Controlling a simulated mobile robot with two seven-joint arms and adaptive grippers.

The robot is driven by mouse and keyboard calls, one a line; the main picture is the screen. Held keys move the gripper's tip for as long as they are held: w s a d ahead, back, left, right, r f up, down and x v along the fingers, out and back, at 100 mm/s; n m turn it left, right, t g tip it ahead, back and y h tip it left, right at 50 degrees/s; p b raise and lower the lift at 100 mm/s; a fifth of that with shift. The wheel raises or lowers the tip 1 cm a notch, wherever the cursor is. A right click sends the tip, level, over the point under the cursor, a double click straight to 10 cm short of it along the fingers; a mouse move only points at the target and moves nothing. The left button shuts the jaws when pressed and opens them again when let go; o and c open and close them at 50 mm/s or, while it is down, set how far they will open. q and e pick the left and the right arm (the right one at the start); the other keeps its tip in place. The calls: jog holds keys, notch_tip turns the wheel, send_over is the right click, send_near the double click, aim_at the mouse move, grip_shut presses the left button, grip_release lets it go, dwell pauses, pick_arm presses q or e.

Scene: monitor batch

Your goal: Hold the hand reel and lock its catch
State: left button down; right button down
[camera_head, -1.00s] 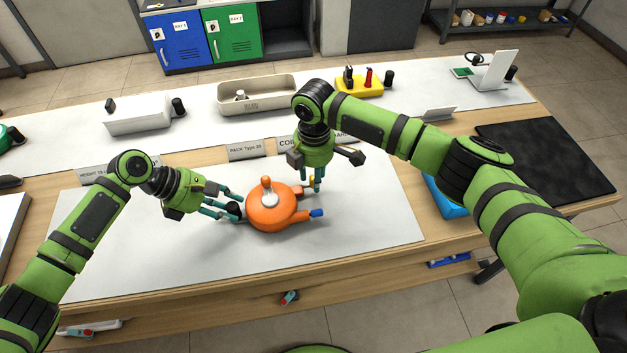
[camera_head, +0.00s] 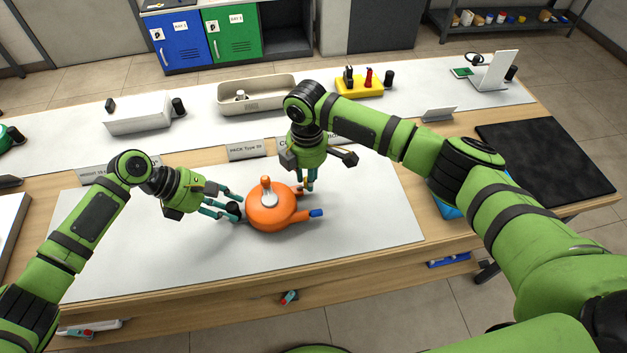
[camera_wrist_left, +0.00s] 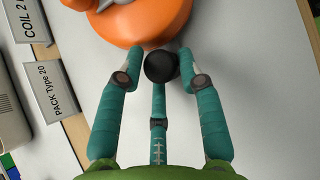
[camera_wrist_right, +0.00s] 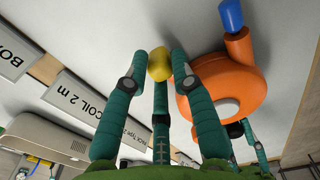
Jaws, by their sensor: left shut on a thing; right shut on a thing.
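The orange hand reel (camera_head: 272,212) lies on the white work mat, with a grey hub and an orange knob on top. A blue-tipped arm (camera_head: 316,212) sticks out at its right. My left gripper (camera_head: 233,207) is shut on the reel's black knob (camera_wrist_left: 161,66) at its left side. My right gripper (camera_head: 307,186) points down at the reel's back right and is shut on a small yellow knob (camera_wrist_right: 160,64), which seems to be the catch. My fingers hide how the yellow knob joins the reel.
Sign plates, one reading PACK Type 20 (camera_head: 246,150), stand behind the white mat (camera_head: 370,225). A beige tray (camera_head: 258,104) and a yellow holder (camera_head: 358,88) are further back. A black mat (camera_head: 545,155) lies right. The mat's front and right are clear.

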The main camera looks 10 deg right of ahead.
aim_at(304, 186)
jog(key=shift+a, duration=0.6)
dwell(0.3)
jog(key=c, duration=1)
grip_release()
jog(key=shift+o, duration=0.2)
jog(key=shift+d, duration=0.1)
jog(key=shift+r, duration=0.1)
jog(key=shift+r, duration=0.3)
notch_tip(304, 186, up, 11)
jog(key=shift+r, duration=0.15)
